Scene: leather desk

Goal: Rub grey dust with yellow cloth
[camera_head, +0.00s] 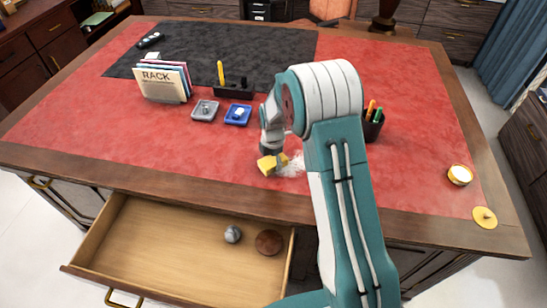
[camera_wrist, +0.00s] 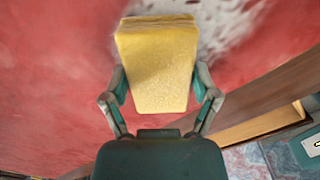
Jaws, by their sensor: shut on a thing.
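The yellow cloth (camera_head: 267,165) looks like a folded block. My gripper (camera_wrist: 160,88) is shut on it, with one finger on each side in the wrist view, where the cloth (camera_wrist: 158,65) fills the middle. The grey dust (camera_head: 293,166) is a pale patch on the red leather just right of the cloth in the head view. In the wrist view the dust (camera_wrist: 222,25) shows behind and right of the cloth's far end. The cloth hides part of the patch. I cannot tell whether the cloth touches the leather.
An open drawer (camera_head: 160,245) with a grey ball (camera_head: 232,234) and a brown round thing (camera_head: 268,242) juts out below the desk's front edge. A rack (camera_head: 164,82), grey tray (camera_head: 204,110), blue tray (camera_head: 238,114) and pen cup (camera_head: 373,127) stand on the desk. A round tin (camera_head: 460,174) is at right.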

